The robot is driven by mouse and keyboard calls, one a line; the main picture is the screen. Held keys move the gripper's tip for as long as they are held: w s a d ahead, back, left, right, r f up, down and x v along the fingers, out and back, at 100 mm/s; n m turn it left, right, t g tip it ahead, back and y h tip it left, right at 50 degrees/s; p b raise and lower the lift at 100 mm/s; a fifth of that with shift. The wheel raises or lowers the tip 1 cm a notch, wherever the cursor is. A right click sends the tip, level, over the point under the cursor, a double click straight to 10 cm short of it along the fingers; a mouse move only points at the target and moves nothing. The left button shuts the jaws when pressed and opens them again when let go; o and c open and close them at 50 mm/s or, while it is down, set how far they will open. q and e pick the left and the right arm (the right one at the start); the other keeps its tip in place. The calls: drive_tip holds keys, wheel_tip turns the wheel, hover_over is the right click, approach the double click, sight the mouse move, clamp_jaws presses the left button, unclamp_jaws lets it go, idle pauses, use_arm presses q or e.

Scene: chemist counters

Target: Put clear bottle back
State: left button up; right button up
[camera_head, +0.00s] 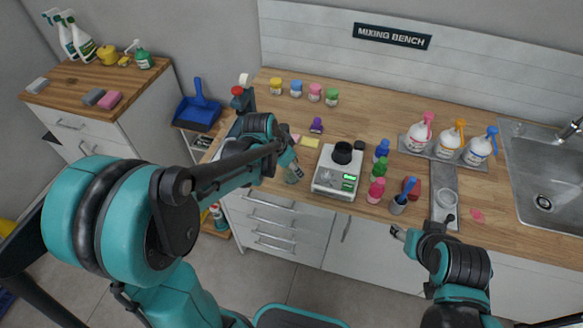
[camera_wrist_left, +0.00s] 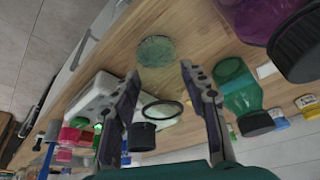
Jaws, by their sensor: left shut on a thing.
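The clear bottle (camera_head: 292,177) is a see-through vessel at the bench's front edge, left of the scale. My left gripper (camera_head: 297,170) is shut on it. In the left wrist view the clear bottle (camera_wrist_left: 156,52) stands between the two fingers of my left gripper (camera_wrist_left: 163,85), with its round rim and round end visible. Whether it touches the wood cannot be told. My right gripper (camera_head: 396,233) is in front of the bench at the right, and its finger opening is too small to read.
The white scale (camera_head: 325,180) with a black cup (camera_head: 342,153) stands right of the clear bottle. In the left wrist view a green bottle (camera_wrist_left: 236,85) and a purple bottle (camera_wrist_left: 245,18) are close to the right finger. The sink (camera_head: 550,165) is far right.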

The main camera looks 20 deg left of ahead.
use_arm(q)
drive_tip(key=shift+f, duration=0.15)
drive_tip(key=o, duration=1.2)
drive_tip(key=shift+r, duration=0.35)
drive_tip(key=p+v, duration=0.4)
drive_tip(key=v, duration=0.7)
drive_tip(key=s+n+t, duration=0.1)
drive_tip(key=s+n, duration=0.1)
drive_tip(key=s, duration=0.2)
drive_tip(key=s+r+n+t+y, duration=0.1)
drive_tip(key=s+n, duration=0.1)
drive_tip(key=s, duration=0.3)
drive_tip(key=s+n+t+y, duration=0.1)
drive_tip(key=s+n, duration=0.1)
drive_tip(key=s, duration=0.2)
drive_tip(key=shift+s+a+r, duration=0.2)
drive_tip(key=shift+a+r, duration=0.1)
drive_tip(key=shift+r, duration=0.05)
